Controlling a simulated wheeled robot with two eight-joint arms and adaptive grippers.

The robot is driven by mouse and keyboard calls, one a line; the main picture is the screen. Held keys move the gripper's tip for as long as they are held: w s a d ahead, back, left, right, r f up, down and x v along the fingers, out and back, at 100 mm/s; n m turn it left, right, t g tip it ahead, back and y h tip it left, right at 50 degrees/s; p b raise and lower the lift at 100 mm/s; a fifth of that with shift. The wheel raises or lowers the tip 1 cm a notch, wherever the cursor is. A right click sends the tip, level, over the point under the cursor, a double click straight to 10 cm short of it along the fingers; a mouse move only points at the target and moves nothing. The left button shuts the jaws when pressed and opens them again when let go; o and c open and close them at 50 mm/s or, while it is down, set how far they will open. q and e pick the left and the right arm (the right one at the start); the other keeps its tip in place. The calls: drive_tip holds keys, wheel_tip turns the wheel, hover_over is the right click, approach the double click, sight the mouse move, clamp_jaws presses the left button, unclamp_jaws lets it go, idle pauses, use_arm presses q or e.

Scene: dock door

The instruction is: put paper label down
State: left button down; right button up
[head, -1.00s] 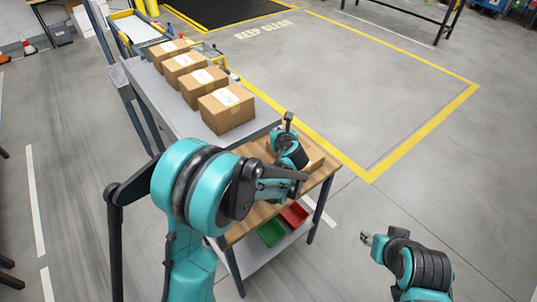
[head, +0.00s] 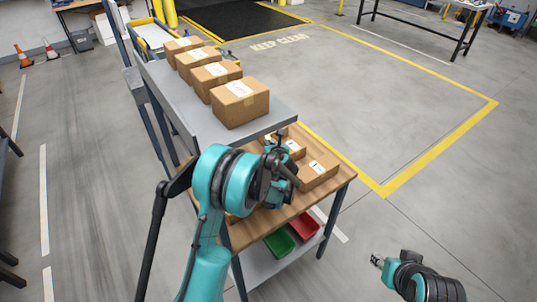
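White paper labels lie on the cardboard boxes, one of them on the open-side box (head: 319,178) at the right of the wooden bench top (head: 265,224). A second, smaller box (head: 296,149) with a white patch sits behind it, partly hidden by my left arm. My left gripper (head: 277,150) is over the bench beside these boxes; its fingertips are small and dark, and I cannot tell whether it holds a label. My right gripper (head: 376,260) is over clear floor, away from the bench, with nothing visible in it.
A grey conveyor or shelf (head: 182,108) carries a row of several labelled boxes (head: 240,102) behind the bench. Green (head: 279,243) and red (head: 304,226) bins stand on the bench's lower shelf. Floor inside the yellow line (head: 440,140) is clear.

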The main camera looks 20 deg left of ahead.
use_arm(q)
drive_tip(key=shift+s+a+f, duration=0.1)
drive_tip(key=shift+a+f, duration=0.15)
drive_tip(key=shift+f, duration=0.25)
wheel_tip(320, 180, down, 4)
drive_tip(key=shift+r+b, duration=0.2)
drive_tip(key=shift+b, duration=0.95)
drive_tip(key=shift+r, duration=0.15)
drive_tip(key=c, duration=1.7)
unclamp_jaws()
